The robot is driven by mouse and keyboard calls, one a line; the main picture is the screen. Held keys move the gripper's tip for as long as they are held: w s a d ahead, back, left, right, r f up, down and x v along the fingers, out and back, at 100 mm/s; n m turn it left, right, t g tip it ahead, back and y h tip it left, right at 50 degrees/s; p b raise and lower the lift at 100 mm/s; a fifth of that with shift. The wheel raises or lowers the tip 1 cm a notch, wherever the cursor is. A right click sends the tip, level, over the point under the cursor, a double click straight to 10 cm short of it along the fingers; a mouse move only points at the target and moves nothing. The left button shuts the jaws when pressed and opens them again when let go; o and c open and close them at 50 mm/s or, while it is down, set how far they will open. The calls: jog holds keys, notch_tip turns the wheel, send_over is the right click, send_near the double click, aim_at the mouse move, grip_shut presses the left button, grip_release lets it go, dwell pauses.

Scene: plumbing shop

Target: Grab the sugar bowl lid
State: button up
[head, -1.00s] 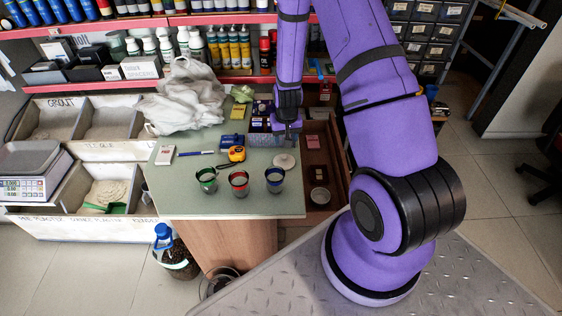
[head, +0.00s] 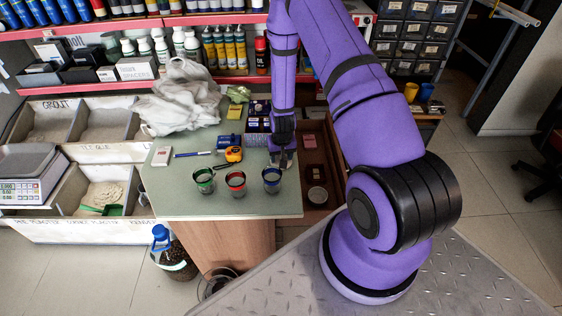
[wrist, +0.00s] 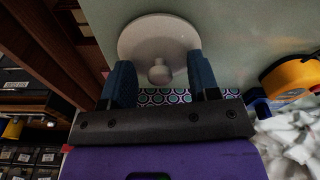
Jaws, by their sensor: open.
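The sugar bowl lid is a round pale disc (wrist: 150,30) with a small knob (wrist: 159,72), lying on the green tabletop in the wrist view. My gripper (wrist: 160,62) is open, its two blue fingers on either side of the knob and over the near part of the disc. I cannot tell whether they touch it. In the head view my gripper (head: 282,156) points down at the right part of the table and mostly hides the lid.
Green, red and blue-rimmed cups (head: 236,182) stand left and in front of my gripper. A yellow tape measure (head: 233,155) lies to its left. A patterned box (head: 258,132) stands behind. An open brown drawer or tray (head: 318,170) is at the right.

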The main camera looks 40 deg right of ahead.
jog(key=shift+f, duration=0.1)
grip_shut()
dwell(0.3)
